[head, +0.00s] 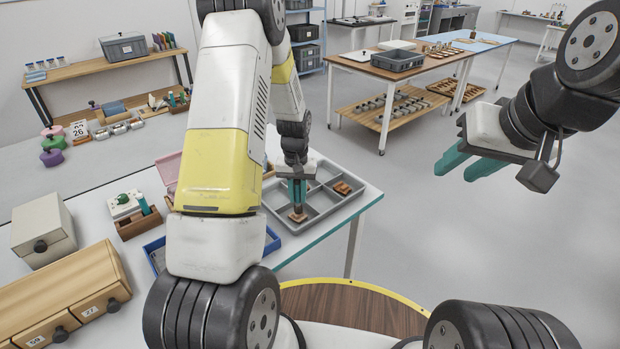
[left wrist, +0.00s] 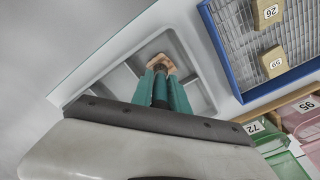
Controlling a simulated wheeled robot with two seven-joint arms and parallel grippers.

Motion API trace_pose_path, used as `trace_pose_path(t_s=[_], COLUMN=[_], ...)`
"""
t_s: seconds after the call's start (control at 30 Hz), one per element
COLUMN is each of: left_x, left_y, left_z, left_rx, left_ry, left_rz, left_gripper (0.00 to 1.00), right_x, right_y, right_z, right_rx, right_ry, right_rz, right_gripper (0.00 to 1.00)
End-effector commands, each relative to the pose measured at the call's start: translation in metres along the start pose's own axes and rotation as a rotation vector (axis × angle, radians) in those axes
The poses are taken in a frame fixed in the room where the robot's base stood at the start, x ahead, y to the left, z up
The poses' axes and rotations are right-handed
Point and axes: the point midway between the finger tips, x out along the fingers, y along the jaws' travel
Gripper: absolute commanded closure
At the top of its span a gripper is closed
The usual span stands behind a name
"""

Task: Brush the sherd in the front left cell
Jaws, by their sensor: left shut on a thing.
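The grey divided tray (head: 318,213) lies at the table's right end. A tan-brown sherd (head: 297,216) lies in its near cell, at the front left. My left gripper (head: 297,188) points down over this cell, shut on a dark brown brush (head: 301,205) whose lower end is at or just above the sherd; contact cannot be told. In the left wrist view, the brush (left wrist: 160,88) is between the teal fingers and the sherd (left wrist: 161,62) shows just past their tips. Another brown sherd (head: 342,188) lies in a right cell. My right gripper (head: 468,165) is open and empty, over the floor.
A blue wire basket (left wrist: 232,68) with numbered tan blocks (left wrist: 271,61) is beside the tray. A grey box (head: 43,230), a wooden drawer unit (head: 75,290) and a small brown box (head: 139,222) stand on the left. Open floor lies right of the table.

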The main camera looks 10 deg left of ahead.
Motion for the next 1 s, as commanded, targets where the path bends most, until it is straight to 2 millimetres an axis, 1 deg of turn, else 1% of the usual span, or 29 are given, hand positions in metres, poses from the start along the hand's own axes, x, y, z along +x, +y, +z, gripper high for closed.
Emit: trace_pose_path(t_s=[0.17,0.53,0.87,1.0], left_x=[-0.001,0.000,0.001,0.002], left_y=[-0.006,0.005,-0.006,-0.004], left_z=[0.007,-0.007,0.006,0.004], left_rx=[-0.001,-0.001,-0.002,0.000], left_ry=[0.001,0.001,0.001,0.002], left_rz=[0.000,0.000,0.000,0.000], left_gripper=[1.00,1.00,1.00,1.00], right_x=[0.000,0.000,0.000,0.000], right_y=[0.000,0.000,0.000,0.000], right_z=[0.000,0.000,0.000,0.000], right_rx=[0.000,0.000,0.000,0.000], right_ry=[0.000,0.000,0.000,0.000], right_rz=[0.000,0.000,0.000,0.000], right_gripper=[0.64,0.64,0.64,0.64])
